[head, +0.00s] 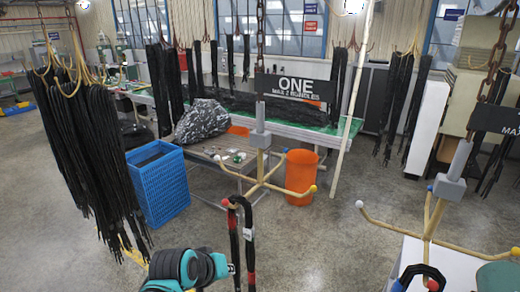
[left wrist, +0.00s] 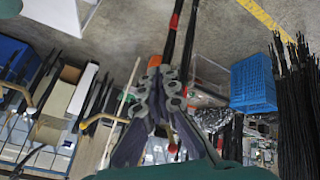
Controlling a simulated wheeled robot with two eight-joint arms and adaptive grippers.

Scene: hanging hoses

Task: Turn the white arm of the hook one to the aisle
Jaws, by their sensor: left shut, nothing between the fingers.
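Hook one hangs under a black sign (head: 285,88) reading ONE, with a grey block (head: 260,138) and cream arms spreading below. Its white-tipped arm (head: 218,158) points to the left and back, in front of the low table. The red-tipped arm (head: 226,202) points to the front left, and the yellow-tipped arm (head: 312,189) to the right. A black hose (head: 235,225) with red bands hangs at the front of the hook. My left gripper (head: 212,264) is low, left of the hose; it is shut and empty in the left wrist view (left wrist: 160,85). My right gripper is out of view.
A second hook (head: 450,188) with its own arms and hose hangs at the right. Long black hoses (head: 85,150) hang at the left near a blue crate (head: 158,185). An orange bin (head: 301,178) stands behind hook one. Floor shows between the hooks.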

